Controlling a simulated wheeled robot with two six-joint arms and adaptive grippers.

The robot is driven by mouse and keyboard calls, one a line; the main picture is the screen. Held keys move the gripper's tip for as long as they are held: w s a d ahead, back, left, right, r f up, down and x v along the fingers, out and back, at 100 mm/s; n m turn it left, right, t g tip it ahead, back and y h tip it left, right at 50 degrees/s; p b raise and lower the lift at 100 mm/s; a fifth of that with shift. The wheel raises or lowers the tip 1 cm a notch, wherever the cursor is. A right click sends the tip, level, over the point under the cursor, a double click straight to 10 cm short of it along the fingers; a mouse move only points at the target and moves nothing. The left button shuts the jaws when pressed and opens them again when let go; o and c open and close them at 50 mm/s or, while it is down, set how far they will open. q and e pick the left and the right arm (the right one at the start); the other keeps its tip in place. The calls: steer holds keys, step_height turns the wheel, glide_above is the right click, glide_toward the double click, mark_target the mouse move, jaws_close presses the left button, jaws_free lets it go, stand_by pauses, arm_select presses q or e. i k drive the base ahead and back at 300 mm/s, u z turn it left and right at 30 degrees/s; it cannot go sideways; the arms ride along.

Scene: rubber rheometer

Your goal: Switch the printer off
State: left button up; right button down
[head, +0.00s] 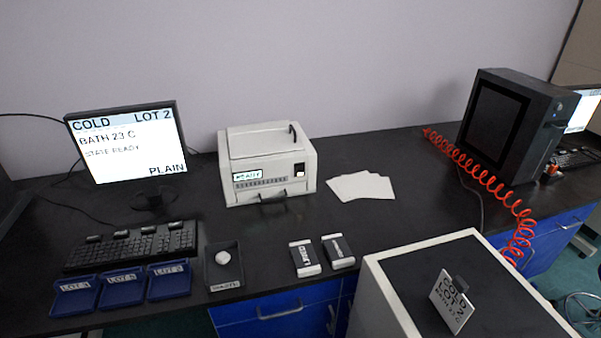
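The printer (250,163) is a white box on the black bench, left of the picture's middle. Its front has a small lit display (248,177) with green text that seems to read READY. A dark switch (299,169) sits on a light plate at the right of its front. A dark handle shows at the lower front and another on top. Neither of my grippers shows in the head view.
A monitor (127,143) and keyboard (133,246) stand left. Blue trays (121,289), a waste tray (223,268) and two small boxes (305,258) lie in front. Paper sheets (361,186) lie right of the printer. A white-edged cabinet (385,296) and red coiled hose (489,181) are right.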

mark_target(299, 172)
steer(key=k, duration=1.3)
steer(key=u, duration=0.7)
steer(key=i, duration=1.8)
steer(key=z, duration=0.45)
